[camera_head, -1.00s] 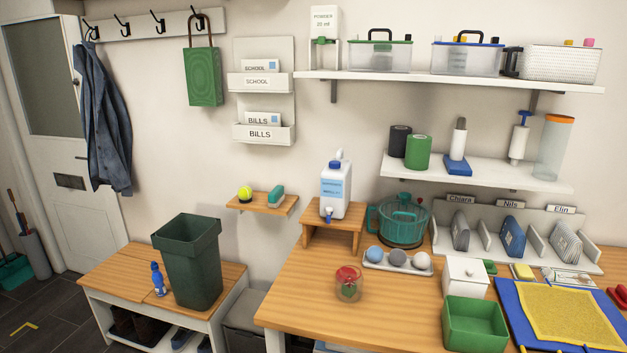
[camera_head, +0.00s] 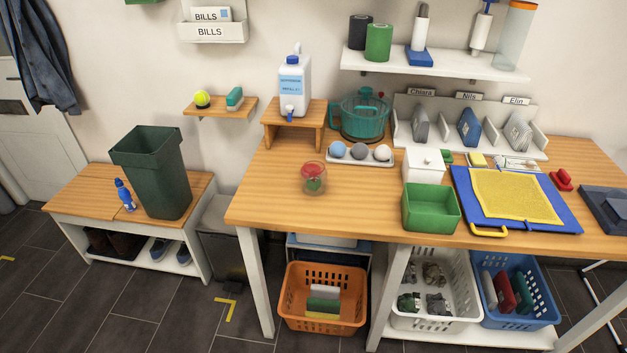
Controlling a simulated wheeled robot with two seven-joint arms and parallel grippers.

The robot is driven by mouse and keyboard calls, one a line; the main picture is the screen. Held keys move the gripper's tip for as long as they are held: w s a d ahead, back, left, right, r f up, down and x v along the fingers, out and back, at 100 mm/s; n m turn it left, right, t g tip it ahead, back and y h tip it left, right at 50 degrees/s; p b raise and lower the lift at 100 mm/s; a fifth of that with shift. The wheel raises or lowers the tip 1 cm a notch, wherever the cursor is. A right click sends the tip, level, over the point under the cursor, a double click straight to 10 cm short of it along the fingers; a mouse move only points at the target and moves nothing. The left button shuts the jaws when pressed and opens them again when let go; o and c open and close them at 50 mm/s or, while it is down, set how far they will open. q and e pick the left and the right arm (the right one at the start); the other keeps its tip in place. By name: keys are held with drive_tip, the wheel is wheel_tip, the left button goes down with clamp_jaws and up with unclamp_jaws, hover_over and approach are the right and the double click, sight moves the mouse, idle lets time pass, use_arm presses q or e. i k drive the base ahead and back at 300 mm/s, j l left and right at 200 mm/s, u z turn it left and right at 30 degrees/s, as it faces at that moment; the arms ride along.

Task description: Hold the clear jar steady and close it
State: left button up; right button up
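A small clear jar (camera_head: 314,186) stands upright on the wooden table, left of the green open box. Something red shows at its top and something green lower inside it. I cannot tell whether the red part is a lid seated on the jar or something in it. Neither of my grippers is in view.
The wooden table (camera_head: 270,205) is bare around the jar. Behind it are a tray of balls (camera_head: 346,160) and a dispenser bottle (camera_head: 293,88) on a small stand. A green box (camera_head: 430,209) and a white lidded box (camera_head: 424,165) stand to the right. Baskets (camera_head: 323,297) sit below.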

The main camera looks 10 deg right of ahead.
sight(314, 172)
drive_tip(key=l+u, duration=0.3)
drive_tip(key=l, duration=0.4)
drive_tip(key=k+l+u, duration=0.1)
drive_tip(key=l+u, duration=0.2)
drive_tip(key=l, duration=0.35)
